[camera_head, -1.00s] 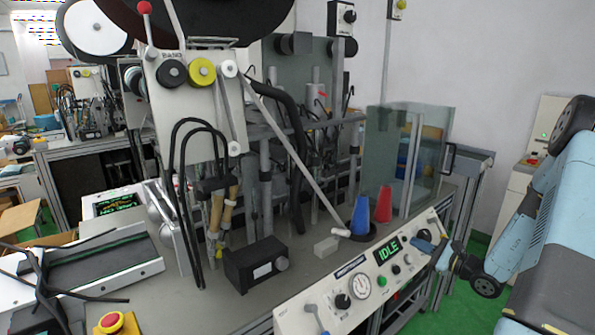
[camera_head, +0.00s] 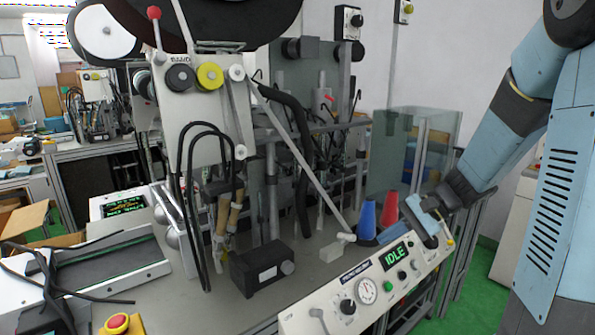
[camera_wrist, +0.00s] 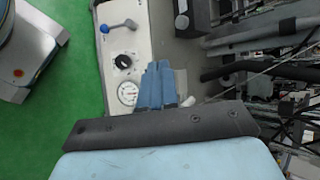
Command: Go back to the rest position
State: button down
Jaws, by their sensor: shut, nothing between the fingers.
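My gripper (camera_head: 424,222) is over the right end of the white control panel (camera_head: 326,311) in the head view, with its blue fingers pointing down and left. In the wrist view the fingers (camera_wrist: 157,84) lie side by side, shut and empty, in front of the panel (camera_wrist: 124,38). The fingers hide part of the panel's right end. I cannot tell whether they touch it. My arm slopes down to the gripper from the upper right.
A blue cone (camera_head: 367,221) and a red cone (camera_head: 390,208) stand just left of my gripper. The panel display (camera_head: 394,256) reads IDLE. A glass guard (camera_head: 397,150) stands behind. A black box (camera_head: 262,267) sits on the bench. Green floor (camera_wrist: 60,90) is clear beside the panel.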

jog(key=s+d+r+n+t+h, duration=0.1)
jog(key=s+r+n+t+h, duration=0.1)
jog(key=s+r+h, duration=0.3)
jog(key=s+d+r+n+t+h, duration=0.1)
jog(key=s+r+n+t+h, duration=0.1)
jog(key=s+r+n+h, duration=0.2)
jog(key=shift+s+d+r+n+h, duration=0.2)
jog(key=shift+s+r, duration=0.6)
jog(key=shift+s, duration=1.25)
jog(key=shift+s+a+r+n+h, duration=0.15)
jog(key=shift+s+r+n, duration=0.45)
jog(key=shift+s, duration=1.4)
jog(key=shift+d+r, duration=0.15)
jog(key=shift+r, duration=0.05)
